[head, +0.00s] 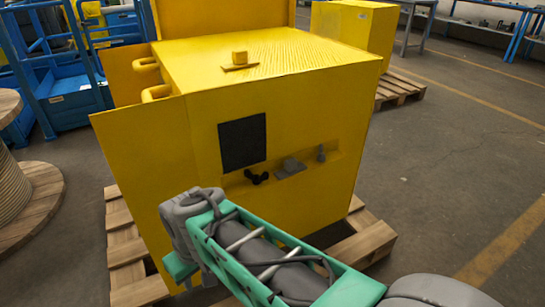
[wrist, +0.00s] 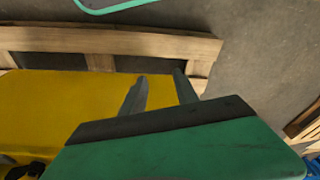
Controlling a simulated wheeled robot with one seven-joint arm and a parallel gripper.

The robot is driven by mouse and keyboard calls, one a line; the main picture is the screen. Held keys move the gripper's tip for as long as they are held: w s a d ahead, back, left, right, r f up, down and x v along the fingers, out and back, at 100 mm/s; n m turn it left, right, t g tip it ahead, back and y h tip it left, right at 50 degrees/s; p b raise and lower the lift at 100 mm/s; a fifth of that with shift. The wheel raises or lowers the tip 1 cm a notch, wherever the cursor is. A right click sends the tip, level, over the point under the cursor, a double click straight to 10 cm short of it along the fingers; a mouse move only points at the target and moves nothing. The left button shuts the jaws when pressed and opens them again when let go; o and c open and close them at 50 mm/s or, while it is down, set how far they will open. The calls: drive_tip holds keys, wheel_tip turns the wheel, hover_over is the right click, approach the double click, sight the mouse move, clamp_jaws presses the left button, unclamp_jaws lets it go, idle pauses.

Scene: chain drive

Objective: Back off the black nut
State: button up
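The black nut (head: 257,177), a small dark piece with lobes, sits on the front face of the yellow machine (head: 215,195), below a black square panel. My gripper (wrist: 160,76) shows in the wrist view with its two dark fingers apart and nothing visible between them. They are over the yellow surface (wrist: 50,100) and point towards the pallet edge. A black shape is cut off at the lower left of the wrist view; I cannot tell if it is the nut. In the head view my wrist is low and left of the nut, and the fingers cannot be made out.
A grey block (head: 290,167) and a small upright grey part (head: 321,153) are right of the nut. The machine stands on a wooden pallet (head: 366,240). A yellow door panel (head: 145,185) juts out at left, near my wrist. Floor at right is clear.

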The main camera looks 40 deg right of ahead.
drive_tip(key=w+d+r+n+p, duration=0.1)
drive_tip(key=w+d+r+p, duration=0.65)
drive_tip(key=d+r, duration=0.2)
drive_tip(key=n+t+y+p, duration=0.1)
drive_tip(key=n+t+p, duration=0.1)
drive_tip(key=p, duration=0.8)
approach(257, 175)
drive_tip(key=shift+n, duration=0.3)
drive_tip(key=b+x, duration=0.2)
drive_tip(key=x, duration=0.4)
drive_tip(key=shift+a+f, duration=0.1)
drive_tip(key=shift+f, duration=0.3)
drive_tip(key=shift+w+f, duration=0.15)
drive_tip(key=shift+c, duration=0.3)
clamp_jaws()
